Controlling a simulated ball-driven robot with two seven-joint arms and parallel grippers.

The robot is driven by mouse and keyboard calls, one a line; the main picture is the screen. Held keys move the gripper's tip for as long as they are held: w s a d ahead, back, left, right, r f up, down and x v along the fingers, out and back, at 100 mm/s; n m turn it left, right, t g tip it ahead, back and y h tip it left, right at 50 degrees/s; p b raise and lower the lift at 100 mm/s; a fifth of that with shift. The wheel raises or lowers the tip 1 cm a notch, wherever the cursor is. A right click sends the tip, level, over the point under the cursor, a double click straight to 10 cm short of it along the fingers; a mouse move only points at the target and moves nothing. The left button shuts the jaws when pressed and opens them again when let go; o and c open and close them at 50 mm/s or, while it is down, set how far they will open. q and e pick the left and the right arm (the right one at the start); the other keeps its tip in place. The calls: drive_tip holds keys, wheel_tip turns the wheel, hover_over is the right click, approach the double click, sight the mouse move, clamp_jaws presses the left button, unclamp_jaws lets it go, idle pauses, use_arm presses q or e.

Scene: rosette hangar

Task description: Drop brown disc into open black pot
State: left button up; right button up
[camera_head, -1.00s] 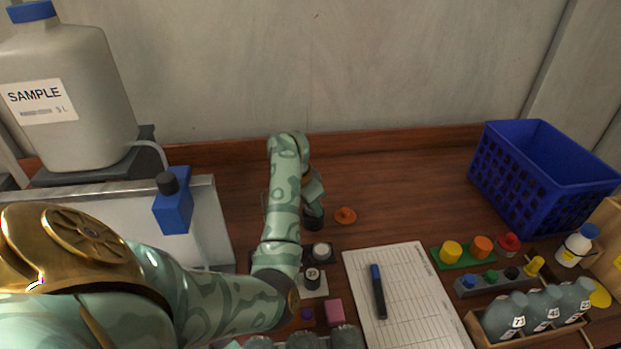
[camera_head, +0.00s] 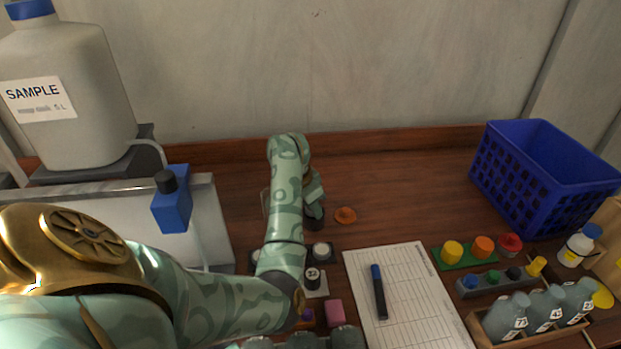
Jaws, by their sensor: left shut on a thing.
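My left gripper (camera_head: 313,190) comes down over the table behind the clipboard sheet and is shut. The thing in its jaws, taken to be the brown disc, is hidden by the fingers and wrist. The black pot (camera_head: 315,222) stands right under the fingertips, partly covered by them. Its inside cannot be seen, and I cannot tell whether the fingers touch it. A flat orange-brown round piece (camera_head: 346,215), like a lid, lies on the table just right of the pot. My right gripper is not in view.
A printed sheet (camera_head: 411,290) with a marker (camera_head: 378,291) lies in front. A blue basket (camera_head: 540,180), coloured knobs and a bottle rack (camera_head: 505,338) stand right. A large sample jug (camera_head: 75,100) stands left. Bare wood lies between pot and basket.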

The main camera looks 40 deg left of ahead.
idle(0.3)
use_arm(q)
drive_tip(key=o, duration=1.4)
wheel_tip(320, 180, up, 2)
drive_tip(key=shift+p, duration=0.7)
drive_tip(key=shift+r+p, duration=1.95)
drive_tip(key=shift+r, duration=0.8)
